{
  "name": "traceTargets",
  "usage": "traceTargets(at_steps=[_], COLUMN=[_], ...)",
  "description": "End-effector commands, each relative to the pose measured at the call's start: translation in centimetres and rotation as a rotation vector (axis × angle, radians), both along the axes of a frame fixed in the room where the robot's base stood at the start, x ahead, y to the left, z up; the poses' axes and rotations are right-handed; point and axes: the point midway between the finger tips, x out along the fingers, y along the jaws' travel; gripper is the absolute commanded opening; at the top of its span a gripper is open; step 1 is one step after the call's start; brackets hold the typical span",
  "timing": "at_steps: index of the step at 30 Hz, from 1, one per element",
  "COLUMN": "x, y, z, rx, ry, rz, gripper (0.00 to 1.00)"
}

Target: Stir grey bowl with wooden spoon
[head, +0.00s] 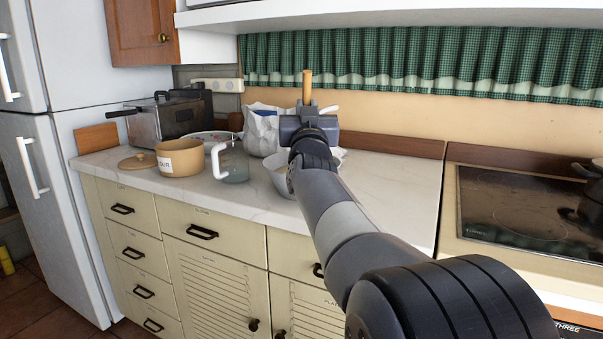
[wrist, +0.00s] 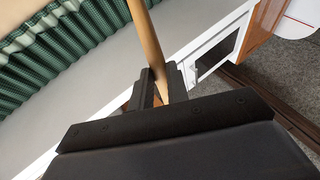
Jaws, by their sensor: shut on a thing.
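The grey bowl (head: 277,178) stands on the white counter, partly hidden behind my arm. My gripper (head: 306,108) is above the bowl, shut on the wooden spoon (head: 307,86), whose handle sticks up above the jaws. In the wrist view the spoon handle (wrist: 146,40) runs up from between the two fingers of my gripper (wrist: 160,88). The lower end of the spoon is hidden behind my gripper and arm, so I cannot tell whether it touches the bowl.
Left of the bowl stand a glass jug (head: 233,162), a tan labelled pot (head: 180,157), its lid (head: 138,162) and a deep fryer (head: 170,116). A white bag (head: 262,130) is behind. A stovetop (head: 520,210) lies right. The counter (head: 390,185) between bowl and stove is clear.

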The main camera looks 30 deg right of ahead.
Motion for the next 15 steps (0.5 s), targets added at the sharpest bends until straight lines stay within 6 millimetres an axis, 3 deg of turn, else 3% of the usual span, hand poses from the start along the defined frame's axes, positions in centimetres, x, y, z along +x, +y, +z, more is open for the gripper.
traceTargets(at_steps=[15], x=[0.0], y=[0.0], z=[4.7], rx=[0.000], ry=[-0.002], rz=[0.000], gripper=[0.00])
